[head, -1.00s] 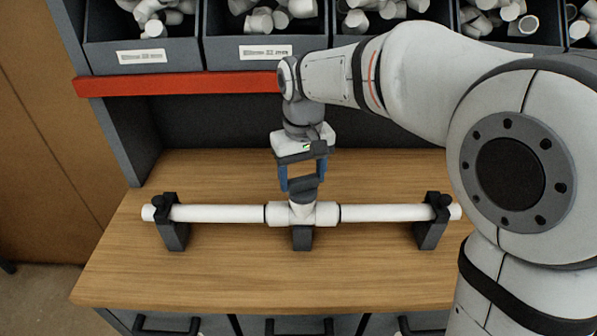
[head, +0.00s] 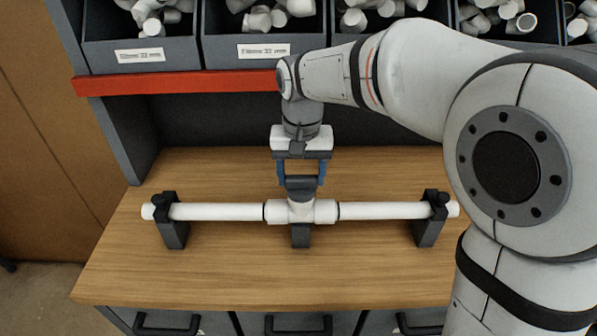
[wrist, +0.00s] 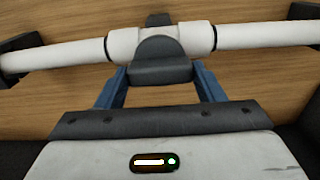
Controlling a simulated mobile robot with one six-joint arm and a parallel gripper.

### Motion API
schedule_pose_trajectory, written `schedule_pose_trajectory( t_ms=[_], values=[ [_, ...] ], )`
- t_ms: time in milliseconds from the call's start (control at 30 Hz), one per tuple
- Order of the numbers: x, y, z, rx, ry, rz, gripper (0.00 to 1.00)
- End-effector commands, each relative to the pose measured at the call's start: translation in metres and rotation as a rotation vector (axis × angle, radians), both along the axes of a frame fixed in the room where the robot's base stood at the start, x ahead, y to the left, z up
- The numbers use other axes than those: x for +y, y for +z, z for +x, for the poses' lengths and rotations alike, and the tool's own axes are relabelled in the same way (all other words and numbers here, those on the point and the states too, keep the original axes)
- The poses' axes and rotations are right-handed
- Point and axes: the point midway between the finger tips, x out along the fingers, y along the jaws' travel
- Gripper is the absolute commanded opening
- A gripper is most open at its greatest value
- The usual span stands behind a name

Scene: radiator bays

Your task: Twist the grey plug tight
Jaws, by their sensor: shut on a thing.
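The grey plug (head: 300,184) sits upright on the top opening of the white tee fitting (head: 301,211), in the middle of the pipe. My gripper (head: 301,181) is above the tee with its blue fingers shut on the plug from both sides. In the wrist view the plug (wrist: 161,70) shows between the fingertips of my gripper (wrist: 160,78), with the tee (wrist: 122,46) behind it. The plug covers the tee's opening, so how far it is screwed in cannot be seen.
The white pipe (head: 225,212) runs across dark clamp stands (head: 173,234) on a wooden bench (head: 240,270). Grey bins (head: 150,54) of white fittings stand above a red shelf edge (head: 180,84) at the back. The bench front is clear.

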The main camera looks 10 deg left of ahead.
Motion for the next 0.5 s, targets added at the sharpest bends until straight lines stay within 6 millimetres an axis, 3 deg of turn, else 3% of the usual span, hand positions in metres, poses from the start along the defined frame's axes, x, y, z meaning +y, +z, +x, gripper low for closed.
schedule_pose_trajectory(
  t_ms=[167, 200, 433, 500],
  values=[
    [-0.0009, -0.0029, -0.0031, 0.012, 0.0, -0.006, 0.39],
    [-0.0009, -0.0029, -0.0032, 0.012, 0.0, -0.006, 0.65],
    [-0.0001, -0.0014, -0.0016, 0.006, 0.001, -0.002, 0.84],
    [0.0001, -0.0011, -0.0014, 0.005, 0.001, -0.002, 0.84]
  ],
)
